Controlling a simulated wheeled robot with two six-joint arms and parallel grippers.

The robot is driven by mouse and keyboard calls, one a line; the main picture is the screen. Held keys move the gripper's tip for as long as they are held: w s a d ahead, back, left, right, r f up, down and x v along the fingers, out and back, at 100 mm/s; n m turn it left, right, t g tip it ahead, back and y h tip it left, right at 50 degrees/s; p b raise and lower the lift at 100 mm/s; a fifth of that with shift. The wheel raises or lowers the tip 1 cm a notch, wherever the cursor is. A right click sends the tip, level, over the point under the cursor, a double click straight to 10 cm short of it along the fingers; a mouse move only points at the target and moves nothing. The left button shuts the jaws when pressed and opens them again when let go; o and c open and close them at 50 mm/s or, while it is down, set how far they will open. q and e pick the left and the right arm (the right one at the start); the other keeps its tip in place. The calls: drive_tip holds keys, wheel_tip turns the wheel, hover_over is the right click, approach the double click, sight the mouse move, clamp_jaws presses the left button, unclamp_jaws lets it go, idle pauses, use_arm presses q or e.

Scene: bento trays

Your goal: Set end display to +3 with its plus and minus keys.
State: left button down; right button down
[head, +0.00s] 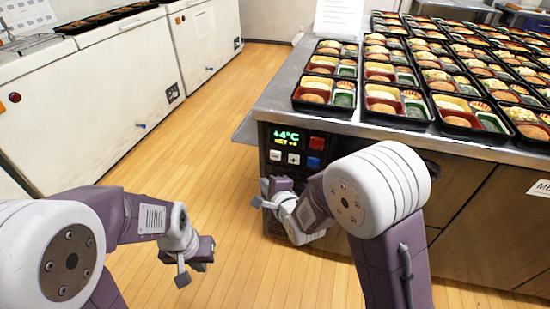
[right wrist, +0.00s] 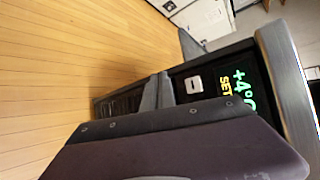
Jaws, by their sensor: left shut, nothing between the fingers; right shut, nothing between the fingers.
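The end display (head: 288,137) is on the end face of the steel counter and reads +4°C in green, with a yellow SET line below it that is too small to read surely. Two pale keys sit under it: a left key (head: 275,155) and a right key (head: 293,158). In the right wrist view the display (right wrist: 238,90) appears turned sideways, with one pale key (right wrist: 194,85) visible. My right gripper (head: 264,194) is shut and empty, just below the keys and apart from them. My left gripper (head: 182,274) is shut and empty over the floor.
A red button (head: 317,141) and a blue button (head: 314,162) sit right of the display and keys. Several bento trays (head: 325,92) cover the counter top (head: 280,98). White chest freezers (head: 105,90) stand at the left. The wooden floor between is clear.

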drive_tip(key=p, duration=0.1)
approach(270, 158)
drive_tip(key=shift+s+a+f+x, duration=0.1)
drive_tip(key=shift+x, duration=0.7)
drive_tip(key=shift+s+a+f+x, duration=0.1)
drive_tip(key=shift+x, duration=0.7)
drive_tip(key=shift+s+a+f+x, duration=0.1)
drive_tip(key=shift+a+x, duration=0.05)
drive_tip(key=shift+x, duration=0.65)
drive_tip(key=shift+w+d, duration=0.1)
drive_tip(key=shift+w+d+p, duration=0.1)
drive_tip(key=shift+w+p, duration=0.2)
drive_tip(key=shift+w+d, duration=0.15)
drive_tip(key=shift+w, duration=0.25)
idle(0.5)
drive_tip(key=shift+s, duration=0.1)
drive_tip(key=shift+s+a, duration=0.3)
drive_tip(key=shift+s, duration=0.4)
drive_tip(key=shift+s+a, duration=0.25)
drive_tip(key=shift+s, duration=0.55)
drive_tip(key=shift+s+a, duration=0.25)
drive_tip(key=shift+s, duration=0.55)
drive_tip(key=shift+s+a, duration=0.25)
drive_tip(key=shift+s, duration=0.55)
